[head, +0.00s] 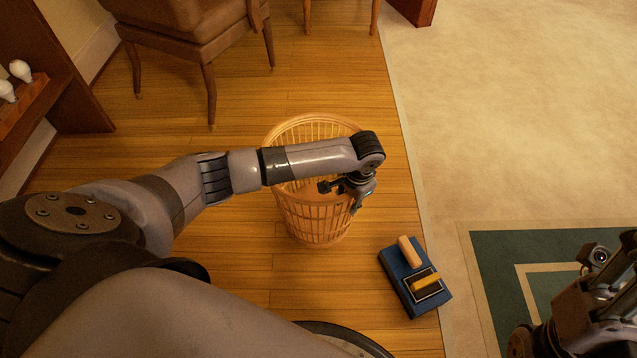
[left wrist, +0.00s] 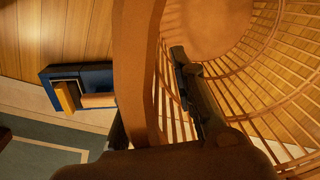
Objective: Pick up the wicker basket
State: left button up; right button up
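The wicker basket (head: 318,222) is an open, slatted, orange-tan basket standing upright on the wood floor, partly hidden behind my left forearm. My left gripper (head: 343,197) is at the basket's right-hand rim, pointing down. In the left wrist view the basket's rim band (left wrist: 138,40) passes between the fingers. One dark finger is inside the basket and the other shows outside, partly hidden by the rim. A gap shows between the inner finger and the rim, so the gripper looks open around it. My right gripper (head: 570,310) is at the lower right, partly cut off.
A blue box or book (head: 398,283) with small items on it lies right of the basket; it also shows in the left wrist view (left wrist: 98,75). A chair (head: 195,40) stands behind. A pale carpet (head: 510,120) with a green-bordered rug (head: 510,250) covers the right side.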

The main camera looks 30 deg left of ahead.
pick_arm(q)
grip_shut()
dwell(0.8)
jog(key=shift+r, duration=0.1)
